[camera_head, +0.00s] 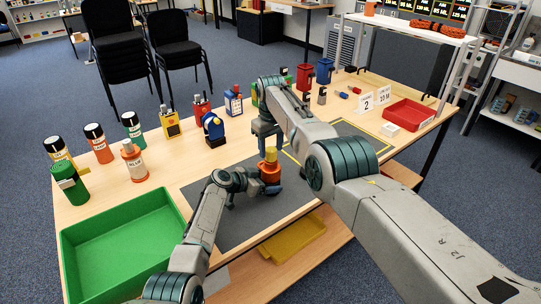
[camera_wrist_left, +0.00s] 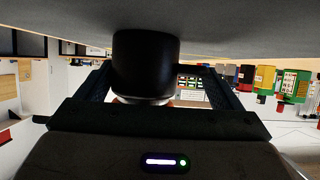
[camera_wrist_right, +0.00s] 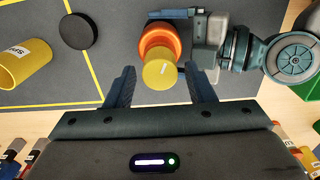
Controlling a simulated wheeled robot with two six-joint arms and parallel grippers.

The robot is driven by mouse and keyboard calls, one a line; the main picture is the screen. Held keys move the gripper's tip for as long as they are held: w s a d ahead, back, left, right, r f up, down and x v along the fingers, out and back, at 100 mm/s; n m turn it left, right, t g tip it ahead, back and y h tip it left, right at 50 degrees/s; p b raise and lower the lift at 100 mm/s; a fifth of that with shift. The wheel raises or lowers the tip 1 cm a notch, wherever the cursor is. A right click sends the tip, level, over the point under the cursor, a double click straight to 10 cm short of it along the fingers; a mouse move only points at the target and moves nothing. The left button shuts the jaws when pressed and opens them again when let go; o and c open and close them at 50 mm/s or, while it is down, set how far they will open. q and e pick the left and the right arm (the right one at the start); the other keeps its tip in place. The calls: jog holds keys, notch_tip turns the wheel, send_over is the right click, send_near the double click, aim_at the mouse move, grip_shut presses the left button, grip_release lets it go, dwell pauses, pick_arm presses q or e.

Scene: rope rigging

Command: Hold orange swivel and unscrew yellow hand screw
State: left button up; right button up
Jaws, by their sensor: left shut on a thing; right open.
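The orange swivel (camera_head: 270,173) stands upright over the grey mat, with the yellow hand screw (camera_head: 271,155) on its top. My left gripper (camera_head: 263,181) is shut on the swivel from the side. In the left wrist view a dark cylinder (camera_wrist_left: 146,62) shows between the left fingers. My right gripper (camera_head: 266,143) is open just above the screw. In the right wrist view the yellow hand screw (camera_wrist_right: 160,73) appears between the spread right fingers (camera_wrist_right: 162,80), with the orange swivel (camera_wrist_right: 153,36) beyond it. I cannot tell whether the fingers touch the screw.
A yellow cylinder (camera_wrist_right: 24,66) and a black disc (camera_wrist_right: 78,31) lie on the mat. A green tray (camera_head: 115,246) is at the table's left front, a red tray (camera_head: 409,114) at the right. Several bottles and small devices line the back. A yellow tray (camera_head: 292,239) sits below the front edge.

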jog(key=n, duration=0.5)
jog(key=shift+f, duration=0.15)
jog(key=n, duration=0.5)
jog(key=m, duration=0.4)
jog(key=shift+m, duration=0.3)
jog(key=m, duration=0.5)
jog(key=c, duration=0.8)
jog(key=shift+o, duration=0.2)
jog(key=n, duration=1)
